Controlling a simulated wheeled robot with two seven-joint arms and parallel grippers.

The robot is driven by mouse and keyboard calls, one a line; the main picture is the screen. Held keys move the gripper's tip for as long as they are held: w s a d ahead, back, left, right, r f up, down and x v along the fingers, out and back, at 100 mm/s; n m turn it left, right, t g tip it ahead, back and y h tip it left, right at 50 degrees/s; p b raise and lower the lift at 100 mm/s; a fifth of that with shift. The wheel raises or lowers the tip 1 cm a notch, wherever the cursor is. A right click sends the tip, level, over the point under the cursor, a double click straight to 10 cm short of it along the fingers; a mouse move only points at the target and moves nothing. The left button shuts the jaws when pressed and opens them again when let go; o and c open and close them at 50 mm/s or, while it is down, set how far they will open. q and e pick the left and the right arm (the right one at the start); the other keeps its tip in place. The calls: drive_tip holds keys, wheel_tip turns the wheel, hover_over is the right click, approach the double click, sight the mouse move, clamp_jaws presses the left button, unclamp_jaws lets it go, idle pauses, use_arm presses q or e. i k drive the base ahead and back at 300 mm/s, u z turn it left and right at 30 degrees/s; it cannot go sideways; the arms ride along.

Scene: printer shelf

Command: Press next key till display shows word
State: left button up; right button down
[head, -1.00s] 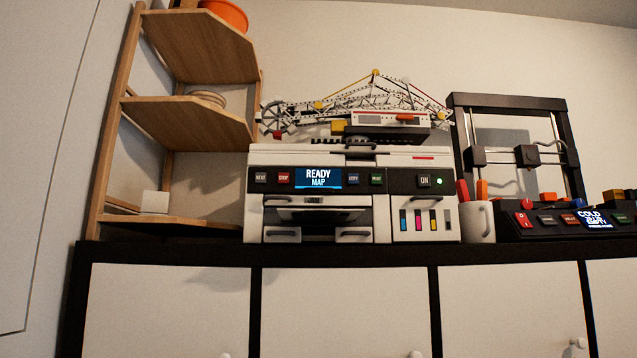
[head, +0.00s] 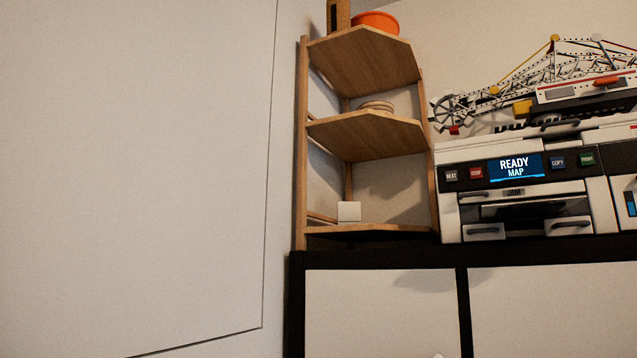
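The white and black printer (head: 450,205) stands on the dark cabinet top at the right of the head view, its right part cut off by the frame edge. Its blue display (head: 516,168) reads "READY MAP". The grey NEXT key (head: 451,176) is at the left end of the black panel. A red key (head: 476,173), probably STOP, sits between it and the display. The COPY key (head: 557,162) and the green PRINT key (head: 587,159) are right of the display. Neither of my grippers is in view.
A wooden corner shelf (head: 365,137) stands left of the printer, holding an orange bowl (head: 377,20) and a small white block (head: 349,211). A crane model (head: 550,85) sits on the printer. A large pale panel (head: 130,170) fills the left side.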

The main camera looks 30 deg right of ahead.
sight(451, 177)
drive_tip(key=u, duration=0.8)
drive_tip(key=k, duration=1)
drive_tip(key=z, duration=1.05)
drive_tip(key=i, duration=0.5)
